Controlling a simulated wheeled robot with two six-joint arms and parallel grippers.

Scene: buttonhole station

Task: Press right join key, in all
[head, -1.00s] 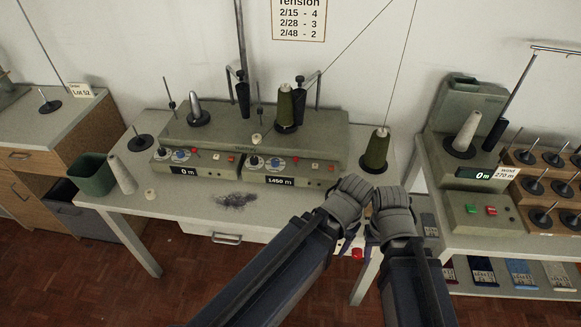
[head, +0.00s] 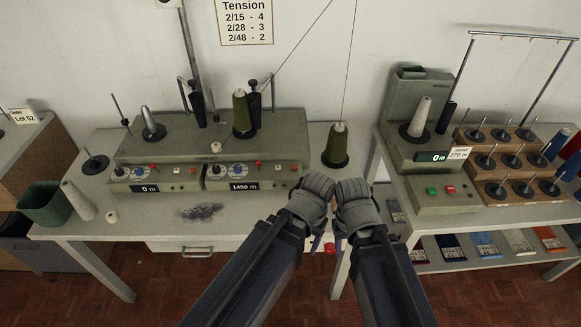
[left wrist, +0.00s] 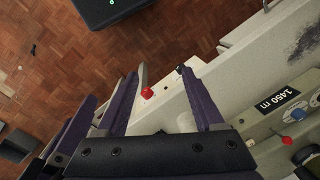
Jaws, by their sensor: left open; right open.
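The grey-green winder (head: 210,150) stands on the table with two control panels. Its right panel (head: 253,176) has dials, a red button (head: 258,164) and small keys (head: 279,169) above a display (head: 231,187) reading 1450 m. I cannot read which key is the join key. The left panel (head: 155,178) reads 0 m. My right gripper (head: 341,222) is open in front of the table, below and right of the panel, its fingers mostly hidden. My left gripper (head: 317,243) is close beside it; the left wrist view shows its purple fingers (left wrist: 162,88) open and empty.
A green cone (head: 336,147) stands at the table's right. Another machine (head: 416,140) stands further right. Grey fluff (head: 201,211) lies before the panels.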

